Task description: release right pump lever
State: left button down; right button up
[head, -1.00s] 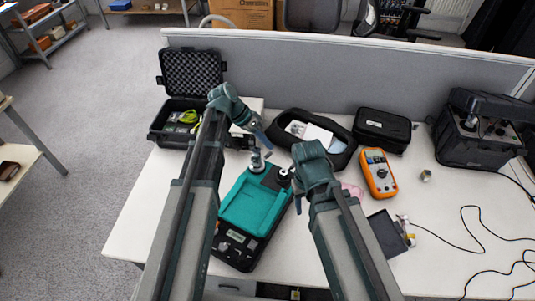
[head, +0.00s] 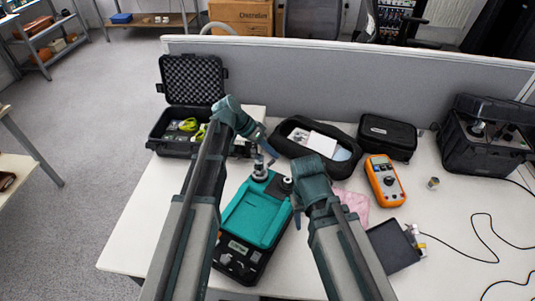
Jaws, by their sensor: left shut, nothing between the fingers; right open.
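A black and teal pump unit (head: 250,217) with a small display stands on the white table between my arms. A silver cylindrical fitting (head: 260,173) and a dark round fitting (head: 286,185) are at its far end. I cannot clearly make out which part is the right lever. My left gripper (head: 270,152) is shut and empty, just above and beyond the silver fitting. My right gripper (head: 297,217) points down at the unit's right edge, close to the dark fitting, and is open. Its wrist partly hides that edge; contact cannot be told.
An open black case (head: 188,82) stands at the back left. A black pouch (head: 337,170), a closed black case (head: 386,135), an orange multimeter (head: 384,182), a pink cloth (head: 355,205) and a dark flat panel (head: 393,246) lie to the right. A grey partition (head: 400,90) bounds the back.

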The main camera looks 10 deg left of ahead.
notch_tip(320, 180, down, 4)
jog(key=b, duration=0.3)
jog(key=shift+f, duration=0.15)
jog(key=shift+r, duration=0.3)
pick_arm(q)
jog(key=s+d+f, duration=0.2)
jog(key=d+f, duration=0.1)
jog(key=d, duration=0.3)
jog(key=shift+f, duration=0.35)
